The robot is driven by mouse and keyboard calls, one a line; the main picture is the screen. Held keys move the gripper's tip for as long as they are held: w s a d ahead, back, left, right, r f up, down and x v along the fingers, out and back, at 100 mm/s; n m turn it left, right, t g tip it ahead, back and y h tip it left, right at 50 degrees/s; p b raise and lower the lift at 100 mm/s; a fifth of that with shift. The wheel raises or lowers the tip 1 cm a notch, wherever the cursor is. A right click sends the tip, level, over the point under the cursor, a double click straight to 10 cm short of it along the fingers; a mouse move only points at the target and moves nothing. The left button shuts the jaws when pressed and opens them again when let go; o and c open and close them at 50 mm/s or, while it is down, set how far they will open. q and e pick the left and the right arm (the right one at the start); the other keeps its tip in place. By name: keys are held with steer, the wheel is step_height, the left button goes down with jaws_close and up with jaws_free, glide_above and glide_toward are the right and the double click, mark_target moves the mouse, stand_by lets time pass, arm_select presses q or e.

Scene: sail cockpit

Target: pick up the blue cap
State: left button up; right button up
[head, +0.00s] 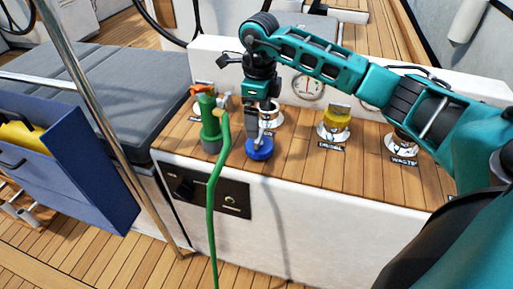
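The blue cap (260,149) sits on the wooden top of the console, near its front edge and just right of the green hose nozzle. My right gripper (259,136) points straight down onto the cap, its fingertips at or just above the cap's top. I cannot tell whether the fingers are closed on it. My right arm comes in from the right and reaches over the console. My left gripper is not in view.
A green hose nozzle (210,122) stands left of the cap, its hose hanging over the front edge. A yellow cap (336,117) sits on the diesel fitting. A waste fitting (402,143) is farther right. A blue bin (70,165) and steel pole stand left.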

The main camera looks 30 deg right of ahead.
mark_target(259, 140)
step_height(259, 140, down, 4)
steer(key=shift+r, duration=0.15)
step_height(259, 140, down, 5)
steer(key=shift+s+b, duration=0.15)
steer(key=shift+b, duration=0.25)
steer(key=shift+c, duration=0.5)
steer(key=shift+r, duration=0.1)
steer(key=c, duration=1)
